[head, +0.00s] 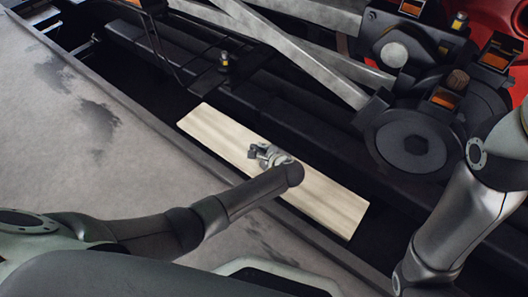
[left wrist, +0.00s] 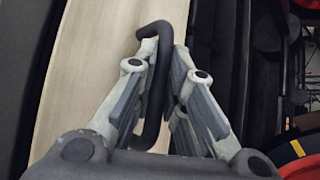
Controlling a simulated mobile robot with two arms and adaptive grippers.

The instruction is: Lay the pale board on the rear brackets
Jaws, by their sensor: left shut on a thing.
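The pale board (head: 325,205) is a long, light wooden plank. It lies slantwise in the head view, over the dark gap between the grey platform and the machine. My left gripper (head: 262,154) is above the middle of the board. In the left wrist view, its fingers (left wrist: 165,60) are closed around a dark bent handle (left wrist: 153,85) in front of the pale board (left wrist: 85,70). I cannot tell whether the board rests on anything. I cannot make out the rear brackets. My right arm shows at the right, but its gripper is out of the picture.
The grey platform (head: 70,130) with dark stains fills the left and has a raised edge beside the gap. Steel rods (head: 290,50) and a dark round hub (head: 411,142) lie beyond the board. A small yellow-topped fitting (head: 224,62) stands near the board's far end.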

